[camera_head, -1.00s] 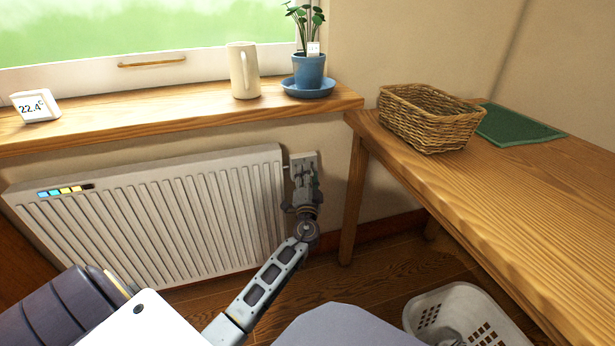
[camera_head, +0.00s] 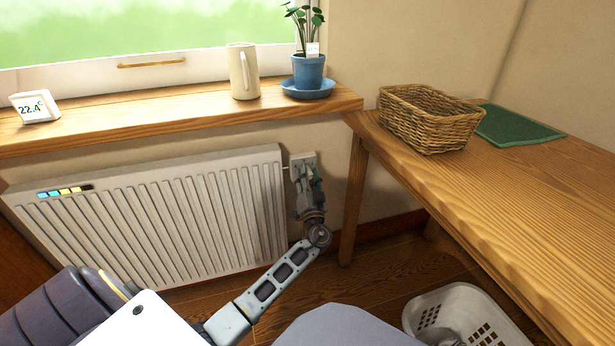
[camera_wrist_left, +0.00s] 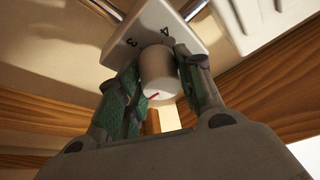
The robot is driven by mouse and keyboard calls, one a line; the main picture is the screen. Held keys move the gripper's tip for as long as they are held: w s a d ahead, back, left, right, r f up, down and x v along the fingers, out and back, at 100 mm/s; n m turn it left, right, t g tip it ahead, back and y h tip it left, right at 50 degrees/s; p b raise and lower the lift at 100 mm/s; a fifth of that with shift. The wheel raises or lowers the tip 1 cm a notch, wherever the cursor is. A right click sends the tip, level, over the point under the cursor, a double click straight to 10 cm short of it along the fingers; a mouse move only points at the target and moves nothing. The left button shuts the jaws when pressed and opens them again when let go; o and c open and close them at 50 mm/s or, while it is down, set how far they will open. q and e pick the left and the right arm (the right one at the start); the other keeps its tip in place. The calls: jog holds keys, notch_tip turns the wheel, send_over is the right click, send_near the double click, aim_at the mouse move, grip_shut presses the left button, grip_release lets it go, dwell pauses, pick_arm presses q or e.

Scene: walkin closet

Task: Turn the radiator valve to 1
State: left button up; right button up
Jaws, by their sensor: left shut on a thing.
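The white radiator (camera_head: 165,220) stands against the wall under the window sill. The valve's pale square plate (camera_head: 302,160) is at its right end, mostly behind my left gripper (camera_head: 312,182). In the left wrist view the valve knob (camera_wrist_left: 158,72) is a pale cylinder with a red mark on its lower face. The numbers 3 and 4 show on the plate (camera_wrist_left: 150,30) behind it; other numbers are hidden. My right gripper is not in view.
A wooden sill (camera_head: 170,114) above holds a thermometer reading 22.4 (camera_head: 35,107), a mug (camera_head: 243,72) and a potted plant (camera_head: 309,72). A wooden table (camera_head: 520,205) with a wicker basket (camera_head: 428,118) stands at right. A white laundry basket (camera_head: 465,312) is on the floor.

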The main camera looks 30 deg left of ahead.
pick_arm(q)
jog(key=shift+f+n+g+y, duration=0.1)
jog(key=shift+n+g+y, duration=0.5)
jog(key=shift+n, duration=0.95)
jog(key=shift+r+n+g+y, duration=0.1)
jog(key=shift+n+g+y, duration=0.5)
jog(key=shift+n, duration=0.9)
jog(key=shift+f+n+g+y, duration=0.1)
jog(key=shift+n+g+y, duration=0.45)
jog(key=shift+n, duration=1)
jog(key=o, duration=1)
jog(key=shift+d, duration=0.1)
jog(key=shift+s+d+f, duration=0.15)
jog(key=shift+s+d, duration=0.1)
jog(key=shift+d, duration=0.1)
jog(key=v, duration=1.1)
jog(key=shift+a+f, duration=0.1)
jog(key=shift+o, duration=0.2)
